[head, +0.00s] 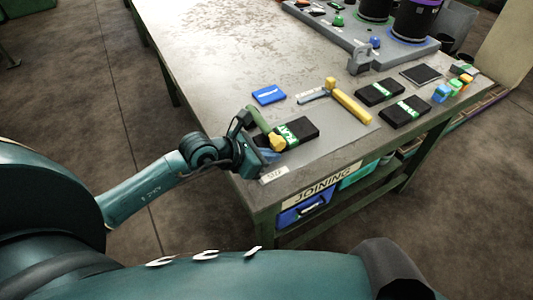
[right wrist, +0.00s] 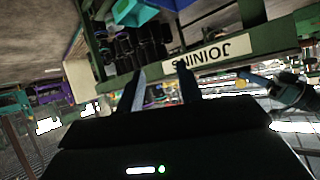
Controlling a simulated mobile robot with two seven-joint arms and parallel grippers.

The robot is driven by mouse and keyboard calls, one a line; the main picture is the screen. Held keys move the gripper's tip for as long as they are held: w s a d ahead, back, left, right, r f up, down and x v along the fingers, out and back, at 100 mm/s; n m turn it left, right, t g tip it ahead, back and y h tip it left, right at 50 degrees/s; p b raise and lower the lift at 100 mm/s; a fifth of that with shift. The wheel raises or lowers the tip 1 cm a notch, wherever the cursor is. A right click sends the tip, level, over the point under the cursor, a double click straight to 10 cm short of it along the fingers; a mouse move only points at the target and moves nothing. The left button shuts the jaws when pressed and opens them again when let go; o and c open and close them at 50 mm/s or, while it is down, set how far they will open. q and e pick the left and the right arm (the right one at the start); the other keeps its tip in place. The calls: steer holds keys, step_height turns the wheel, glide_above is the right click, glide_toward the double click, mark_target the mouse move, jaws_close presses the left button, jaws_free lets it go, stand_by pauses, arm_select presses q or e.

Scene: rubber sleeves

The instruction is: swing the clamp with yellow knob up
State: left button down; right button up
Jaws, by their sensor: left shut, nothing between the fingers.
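In the head view, a green bar (head: 260,122) with a yellow knob (head: 277,142) at its near end stands at the table's near left corner; I take it to be the clamp. The bar slants down toward the knob. My left gripper (head: 265,155) is right beside the knob, shut and empty. Its fingertips are small and partly hidden, so I cannot tell whether they touch the clamp. The clamp's base is hidden by the gripper. My right gripper (right wrist: 163,86) shows in the right wrist view with its two fingers apart and nothing between them, facing the table's JOINING sign (right wrist: 210,53).
A black block with a green label (head: 300,130) lies just right of the clamp. A blue block (head: 269,95) and a yellow-handled tool (head: 350,106) lie farther back. Black boxes (head: 379,92) are at right. The table's back left (head: 215,45) is bare.

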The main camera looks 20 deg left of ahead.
arm_select(q)
steer(key=shift+r, duration=0.15)
